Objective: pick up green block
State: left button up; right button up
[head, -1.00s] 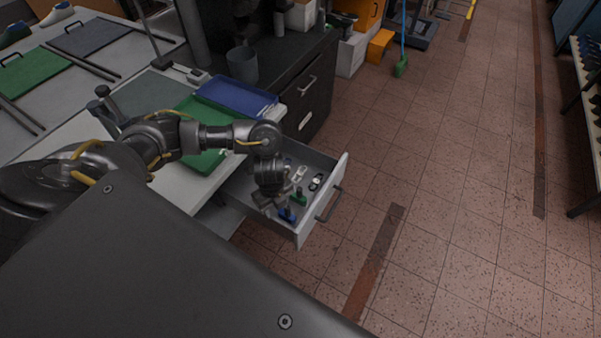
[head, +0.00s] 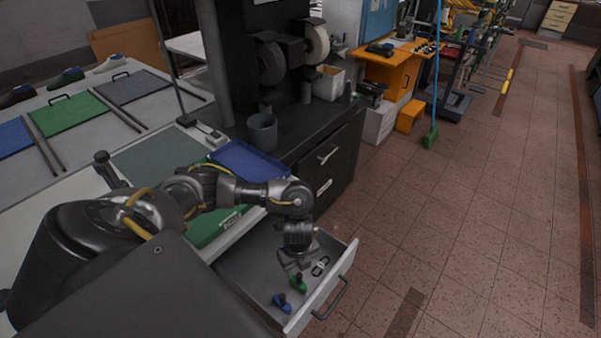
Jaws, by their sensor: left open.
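The green block (head: 299,284) with a dark top part lies in the open drawer (head: 247,278), near its front panel. A blue block (head: 283,303) of similar shape lies beside it, nearer to me. My left gripper (head: 289,268) points down over the drawer, just behind and above the green block, and is open. I cannot tell how high it is above the drawer floor. The gripper and wrist hide part of the drawer's inside. My right gripper is not in view.
A small dark and white item (head: 320,266) lies in the drawer to the right of the gripper. Green and blue trays (head: 249,160) sit on the table above the drawer. A grey cup (head: 262,132) stands on the dark cabinet.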

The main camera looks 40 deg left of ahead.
aim_at(299, 274)
pick_arm(q)
notch_tip(299, 274, down, 3)
jog(key=shift+f+b, duration=0.2)
jog(key=shift+b, duration=0.35)
jog(key=shift+w+f, duration=0.1)
jog(key=shift+f, duration=0.55)
jog(key=f, duration=0.4)
jog(key=shift+w+a+f+b, duration=0.25)
jog(key=shift+a+f+b, duration=0.05)
jog(key=shift+f+b, duration=0.05)
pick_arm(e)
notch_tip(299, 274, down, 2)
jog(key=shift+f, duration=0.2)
pick_arm(q)
jog(key=shift+c, duration=0.5)
grip_shut()
